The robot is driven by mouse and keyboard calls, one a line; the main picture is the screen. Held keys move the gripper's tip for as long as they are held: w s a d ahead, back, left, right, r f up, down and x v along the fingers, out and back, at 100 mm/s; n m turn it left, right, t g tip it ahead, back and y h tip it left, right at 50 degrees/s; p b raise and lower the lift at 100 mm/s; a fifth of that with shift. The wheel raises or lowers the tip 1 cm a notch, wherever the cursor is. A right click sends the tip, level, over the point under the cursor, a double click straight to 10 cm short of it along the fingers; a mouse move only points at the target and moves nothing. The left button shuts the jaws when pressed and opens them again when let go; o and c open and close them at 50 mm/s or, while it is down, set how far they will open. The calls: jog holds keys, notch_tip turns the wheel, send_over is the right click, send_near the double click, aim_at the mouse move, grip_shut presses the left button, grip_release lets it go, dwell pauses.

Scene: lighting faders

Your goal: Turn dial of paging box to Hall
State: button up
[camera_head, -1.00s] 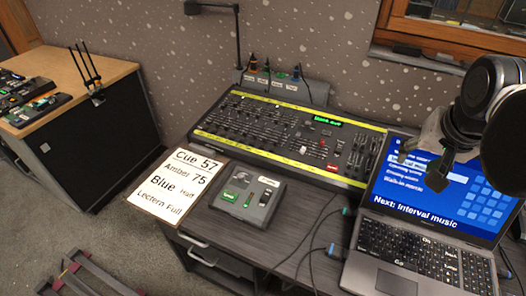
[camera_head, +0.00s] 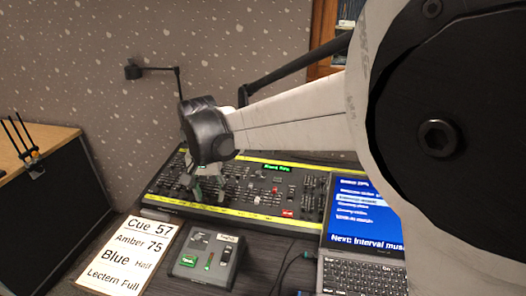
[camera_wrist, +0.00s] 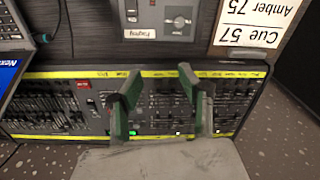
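The paging box (camera_head: 207,260) is a small grey box on the desk in front of the mixing console, beside the cue card. It has a green button, a slider slot and small dark controls; its lettering is too small to read in the head view. The dial's setting cannot be read. My gripper (camera_head: 193,188) is over the console, behind the box. In the wrist view my gripper (camera_wrist: 160,76) has its fingers apart, with nothing between them.
The mixing console (camera_head: 150,203) has yellow strips and many faders under my gripper. A cue card (camera_head: 130,255) lies left of the box. A laptop (camera_head: 350,245) stands to the right, with cables (camera_head: 290,262) between it and the box.

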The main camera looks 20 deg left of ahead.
aim_at(198, 237)
jog(key=s+a+f+n, duration=0.1)
jog(key=s+a+f, duration=0.1)
jog(key=s+a, duration=0.2)
jog(key=shift+g, duration=0.3)
notch_tip(198, 237, down, 13)
jog(key=shift+w+a+f+b, duration=0.1)
jog(key=shift+w+b, duration=0.05)
jog(key=shift+b, duration=0.35)
grip_shut()
